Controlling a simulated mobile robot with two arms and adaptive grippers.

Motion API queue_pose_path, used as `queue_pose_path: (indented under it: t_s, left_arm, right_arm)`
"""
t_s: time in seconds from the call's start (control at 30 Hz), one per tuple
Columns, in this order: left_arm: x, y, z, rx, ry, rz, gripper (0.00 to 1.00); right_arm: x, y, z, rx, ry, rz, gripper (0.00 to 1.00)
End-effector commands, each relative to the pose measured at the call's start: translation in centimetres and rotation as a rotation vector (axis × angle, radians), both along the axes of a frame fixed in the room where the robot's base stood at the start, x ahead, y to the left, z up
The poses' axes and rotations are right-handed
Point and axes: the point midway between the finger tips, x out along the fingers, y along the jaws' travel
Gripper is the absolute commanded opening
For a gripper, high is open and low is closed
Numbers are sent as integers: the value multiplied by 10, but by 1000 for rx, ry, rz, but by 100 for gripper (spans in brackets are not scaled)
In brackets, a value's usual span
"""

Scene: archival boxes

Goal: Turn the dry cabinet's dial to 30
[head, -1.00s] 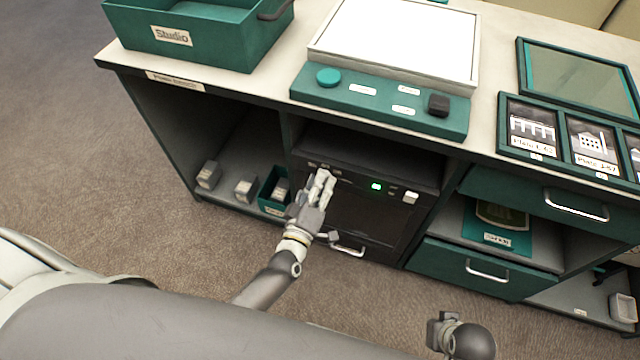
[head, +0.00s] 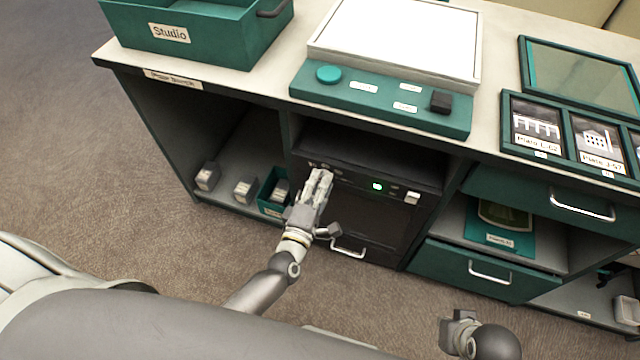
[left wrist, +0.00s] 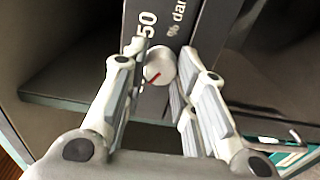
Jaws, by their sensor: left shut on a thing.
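The dry cabinet (head: 365,222) is a dark box with a glass door and a green lit display, set in the middle bay under the counter. My left gripper (head: 320,183) is at the upper left of its front. In the left wrist view, the dial (left wrist: 160,67) is a small pale round knob with a red pointer line, between the fingertips of my left gripper (left wrist: 162,75). The fingers are shut on it. A printed "50" and part of a "%" label show beside it; the other marks are hidden. In the head view the fingers cover the dial.
A pale latch-like piece (head: 412,198) and a door handle (head: 348,252) stick out of the cabinet front. Above is a counter with a teal Studio box (head: 200,45) and a light panel (head: 395,45). Teal drawers (head: 475,272) are to the right, and small boxes (head: 245,190) to the left.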

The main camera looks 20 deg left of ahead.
Motion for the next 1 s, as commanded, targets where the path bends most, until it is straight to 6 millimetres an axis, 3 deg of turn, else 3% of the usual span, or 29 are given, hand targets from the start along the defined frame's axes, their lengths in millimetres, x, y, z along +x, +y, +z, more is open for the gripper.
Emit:
queue_pose_path:
  t_s: [0.37,0.4,0.57,1.0]
  left_arm:
    - [-1,0,-1,-7,3,0,2]
    - [-1,0,-1,-7,3,0,27]
    - [0,0,-1,-6,2,0,48]
    - [-8,0,-1,-5,2,0,49]
  right_arm:
    - [0,0,0,-1,1,-1,0]
    - [0,0,0,-1,1,-1,0]
    - [0,0,0,-1,1,-1,0]
    - [0,0,1,1,-2,2,0]
